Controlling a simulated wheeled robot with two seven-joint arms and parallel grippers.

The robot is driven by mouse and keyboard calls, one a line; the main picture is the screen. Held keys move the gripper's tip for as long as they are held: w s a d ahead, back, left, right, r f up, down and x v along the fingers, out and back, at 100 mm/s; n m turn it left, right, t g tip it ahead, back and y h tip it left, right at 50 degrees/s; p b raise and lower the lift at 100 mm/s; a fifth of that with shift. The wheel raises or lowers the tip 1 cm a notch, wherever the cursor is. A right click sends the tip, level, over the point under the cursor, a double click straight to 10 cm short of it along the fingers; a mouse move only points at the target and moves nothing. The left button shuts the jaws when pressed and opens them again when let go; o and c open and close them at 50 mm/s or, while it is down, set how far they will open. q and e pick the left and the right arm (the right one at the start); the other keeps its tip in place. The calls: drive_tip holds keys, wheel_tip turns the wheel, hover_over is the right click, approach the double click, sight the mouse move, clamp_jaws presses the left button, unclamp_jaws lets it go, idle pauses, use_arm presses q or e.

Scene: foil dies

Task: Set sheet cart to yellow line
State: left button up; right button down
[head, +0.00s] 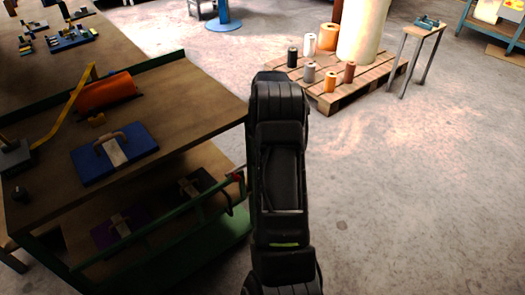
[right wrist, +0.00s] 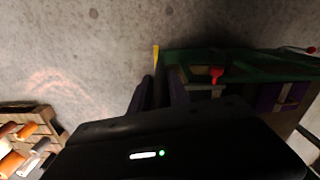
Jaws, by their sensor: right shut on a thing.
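The sheet cart (head: 205,88) has a wooden top, a green frame and a lower shelf, and stands at the left in the head view. Its green edge (right wrist: 262,72) shows in the right wrist view. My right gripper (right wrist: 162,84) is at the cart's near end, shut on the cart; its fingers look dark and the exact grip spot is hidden. In the head view my black right arm covers that gripper. A short yellow strip (right wrist: 155,54) shows just beyond the fingers, beside the cart's corner; I cannot tell if it is the floor line. My left gripper is not in view.
On the cart top lie a blue die (head: 140,143) and an orange roll (head: 105,91). A purple die (head: 107,236) lies on the lower shelf. A pallet (head: 352,97) with several rolls and a small stand (head: 428,32) are at the back. The floor at right is clear.

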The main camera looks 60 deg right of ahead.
drive_tip(key=c, duration=1.3)
unclamp_jaws()
drive_tip(key=shift+w+a, duration=0.1)
drive_tip(key=shift+r, duration=0.1)
wheel_tip(320, 180, up, 8)
drive_tip(key=shift+f, duration=0.2)
